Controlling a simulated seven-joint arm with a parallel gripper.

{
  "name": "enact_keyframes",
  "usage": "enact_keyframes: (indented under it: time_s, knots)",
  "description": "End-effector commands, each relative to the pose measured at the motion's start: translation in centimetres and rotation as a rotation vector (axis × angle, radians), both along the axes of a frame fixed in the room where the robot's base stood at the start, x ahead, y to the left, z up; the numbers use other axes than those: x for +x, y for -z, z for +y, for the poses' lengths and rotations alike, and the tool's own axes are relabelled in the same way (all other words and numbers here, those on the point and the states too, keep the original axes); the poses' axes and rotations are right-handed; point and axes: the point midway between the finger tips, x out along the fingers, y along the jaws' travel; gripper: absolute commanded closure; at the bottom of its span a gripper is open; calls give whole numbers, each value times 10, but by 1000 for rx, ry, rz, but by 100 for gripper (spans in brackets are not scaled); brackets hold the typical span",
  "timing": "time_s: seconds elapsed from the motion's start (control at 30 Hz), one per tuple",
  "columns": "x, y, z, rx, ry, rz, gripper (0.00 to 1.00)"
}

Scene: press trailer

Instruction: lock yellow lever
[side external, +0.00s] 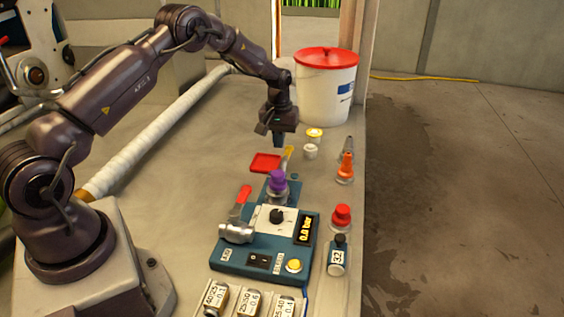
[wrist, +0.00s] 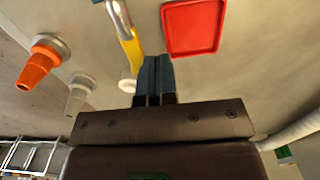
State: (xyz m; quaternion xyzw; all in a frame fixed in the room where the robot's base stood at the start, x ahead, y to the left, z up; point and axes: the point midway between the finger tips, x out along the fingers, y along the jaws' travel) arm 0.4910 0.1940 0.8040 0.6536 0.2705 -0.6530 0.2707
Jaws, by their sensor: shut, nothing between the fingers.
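The yellow lever (side external: 287,157) rises behind the purple knob on the teal press unit (side external: 268,245). In the wrist view the lever (wrist: 131,48) has a yellow handle running into a grey metal part, with a whitish round end near my fingers. My gripper (side external: 279,143) points down just above and left of the lever's top in the side view. In the wrist view my gripper (wrist: 154,62) has its blue fingers together and empty, close beside the lever. I cannot tell whether they touch it.
A red tray (side external: 265,162) lies left of the lever. The purple knob (side external: 278,182) and a red-handled lever (side external: 241,203) stand nearer on the unit. Orange (side external: 345,166) and grey nozzles stand to the right. A white bucket (side external: 325,92) stands behind.

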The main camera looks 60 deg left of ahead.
Motion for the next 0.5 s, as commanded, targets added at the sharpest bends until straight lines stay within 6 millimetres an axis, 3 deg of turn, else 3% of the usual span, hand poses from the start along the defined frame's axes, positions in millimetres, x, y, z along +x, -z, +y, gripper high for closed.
enact_keyframes:
  time_s: [0.2,0.5]
  knots:
    - [0,16,0,0,1,1,100]
    - [1,17,-1,0,1,0,100]
